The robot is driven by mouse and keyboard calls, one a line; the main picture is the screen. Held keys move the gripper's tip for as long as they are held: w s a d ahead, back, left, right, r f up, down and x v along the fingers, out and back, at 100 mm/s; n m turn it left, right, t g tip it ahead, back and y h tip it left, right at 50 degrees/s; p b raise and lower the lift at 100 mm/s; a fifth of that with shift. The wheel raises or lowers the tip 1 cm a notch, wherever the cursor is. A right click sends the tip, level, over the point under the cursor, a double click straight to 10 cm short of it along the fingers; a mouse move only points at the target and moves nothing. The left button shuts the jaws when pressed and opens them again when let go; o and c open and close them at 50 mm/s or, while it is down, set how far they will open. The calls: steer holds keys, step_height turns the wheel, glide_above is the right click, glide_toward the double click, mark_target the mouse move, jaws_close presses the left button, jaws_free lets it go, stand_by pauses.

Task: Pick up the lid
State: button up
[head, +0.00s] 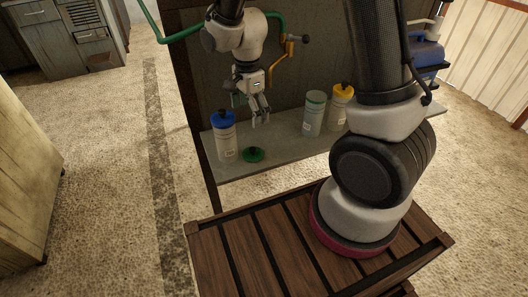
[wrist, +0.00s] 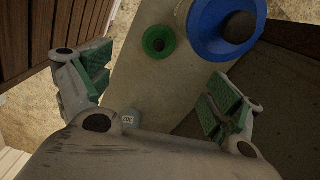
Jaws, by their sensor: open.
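The lid (head: 253,155) is a small green disc with a dark knob, lying on the grey shelf (head: 275,150) to the right of a bottle with a blue top. In the wrist view the lid (wrist: 159,42) shows from above, near the top and between the line of the two fingers. My gripper (head: 260,115) is open and empty, above the shelf and behind the lid in the head view. In the wrist view my gripper (wrist: 158,95) has its green-padded fingers spread wide, with the lid beyond the tips.
The blue-topped bottle (head: 225,138) stands close to the lid; its blue top (wrist: 212,25) is large in the wrist view. A green-topped bottle (head: 314,114) and a yellow-topped bottle (head: 341,106) stand farther right. A dark panel (head: 330,55) rises behind the shelf.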

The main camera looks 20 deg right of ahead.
mark_target(251, 149)
step_height(251, 149, down, 16)
steer(key=shift+f, duration=0.1)
steer(key=c, duration=1)
